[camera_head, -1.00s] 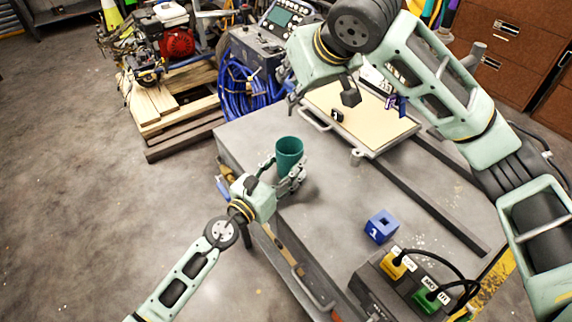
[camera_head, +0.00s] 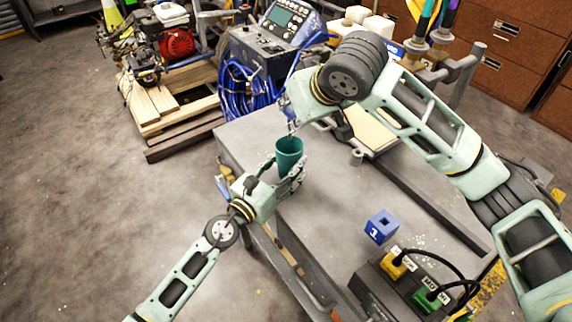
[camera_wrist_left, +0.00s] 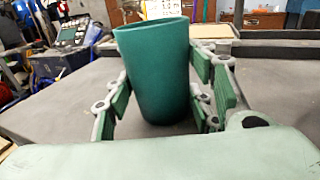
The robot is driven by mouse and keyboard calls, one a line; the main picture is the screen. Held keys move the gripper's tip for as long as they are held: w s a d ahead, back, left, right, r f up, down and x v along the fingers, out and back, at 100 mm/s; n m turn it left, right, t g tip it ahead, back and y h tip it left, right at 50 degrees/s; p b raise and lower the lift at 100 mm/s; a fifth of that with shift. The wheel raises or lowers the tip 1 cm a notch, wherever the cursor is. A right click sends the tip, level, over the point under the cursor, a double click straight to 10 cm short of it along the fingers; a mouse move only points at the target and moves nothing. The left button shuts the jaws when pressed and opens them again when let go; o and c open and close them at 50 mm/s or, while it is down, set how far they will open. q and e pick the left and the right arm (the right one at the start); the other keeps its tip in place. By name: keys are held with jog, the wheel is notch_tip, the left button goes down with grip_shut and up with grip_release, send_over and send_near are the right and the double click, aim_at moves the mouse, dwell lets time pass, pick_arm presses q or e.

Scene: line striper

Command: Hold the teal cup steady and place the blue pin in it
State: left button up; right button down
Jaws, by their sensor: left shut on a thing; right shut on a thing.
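My right gripper (camera_head: 291,122) is just above the cup's rim, pointing down. It is shut on a small, thin bluish piece, seemingly the blue pin, mostly hidden by the wrist. I cannot tell whether the pin's tip is inside the cup. No pin shows in the left wrist view.
A blue block (camera_head: 382,226) with a square hole and the number 1 stands on the table (camera_head: 335,225). A dark box (camera_head: 400,285) with yellow and green plugs is at the near right. A tan-lined tray (camera_head: 372,130) lies behind, partly covered by my right arm.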

jog(key=shift+f, duration=2.25)
jog(key=c, duration=1.7)
grip_release()
jog(key=v, duration=1.2)
jog(key=shift+s+a, duration=0.1)
pick_arm(q)
jog(key=o, duration=1.3)
jog(key=shift+c, duration=0.2)
